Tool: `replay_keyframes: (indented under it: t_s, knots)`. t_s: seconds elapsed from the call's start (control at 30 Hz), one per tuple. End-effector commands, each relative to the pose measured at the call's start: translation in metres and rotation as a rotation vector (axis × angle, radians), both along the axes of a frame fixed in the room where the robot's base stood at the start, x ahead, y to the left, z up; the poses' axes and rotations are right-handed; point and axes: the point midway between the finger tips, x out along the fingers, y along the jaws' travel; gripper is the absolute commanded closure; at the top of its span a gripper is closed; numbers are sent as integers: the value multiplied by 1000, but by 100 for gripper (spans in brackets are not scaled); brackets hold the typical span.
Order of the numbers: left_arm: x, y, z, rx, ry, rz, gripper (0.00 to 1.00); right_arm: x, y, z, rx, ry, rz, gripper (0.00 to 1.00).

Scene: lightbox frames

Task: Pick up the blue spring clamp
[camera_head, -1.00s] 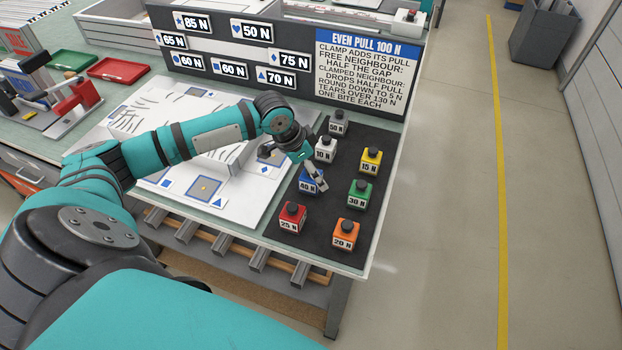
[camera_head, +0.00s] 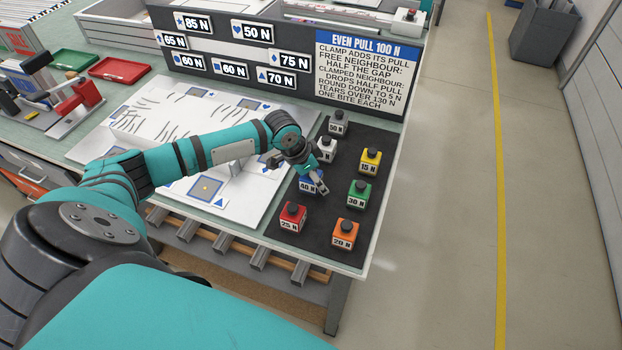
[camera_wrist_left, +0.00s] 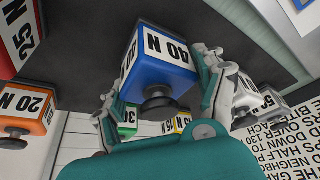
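The blue spring clamp (camera_head: 308,188) is a block with a "40 N" label and a black knob. It stands on the dark mat (camera_head: 333,240) in the head view, partly covered by my left gripper (camera_head: 317,178). In the left wrist view the blue clamp (camera_wrist_left: 160,68) is large, with its knob toward the camera. The fingers of my left gripper (camera_wrist_left: 158,98) are spread on either side of it. The right finger looks close to its side; contact is unclear. My right gripper is not in view.
Near the blue clamp stand the white 10 N (camera_head: 326,152), red 25 N (camera_head: 292,220), green 30 N (camera_head: 358,196) and yellow 15 N (camera_head: 370,162) clamps. Orange (camera_head: 345,235) and grey (camera_head: 337,126) clamps stand farther off. A white board (camera_head: 235,195) lies left of the mat.

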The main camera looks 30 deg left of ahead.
Motion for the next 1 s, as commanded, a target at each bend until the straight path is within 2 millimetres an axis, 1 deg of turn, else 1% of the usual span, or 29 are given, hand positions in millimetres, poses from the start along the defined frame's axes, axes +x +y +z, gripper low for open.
replay_keyframes:
  t_s: [0.03,0.2,0.27,0.63,0.77,1.0]
  knots:
    - [0,0,0,0,0,0,57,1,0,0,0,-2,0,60]
    - [0,0,0,-1,-1,0,78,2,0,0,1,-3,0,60]
    - [0,0,0,-1,0,0,79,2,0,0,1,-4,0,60]
    - [0,-1,3,-2,-2,-1,79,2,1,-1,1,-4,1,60]
    - [1,-1,19,-2,-5,-2,79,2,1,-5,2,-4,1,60]
    - [2,0,68,0,-7,-1,79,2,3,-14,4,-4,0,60]
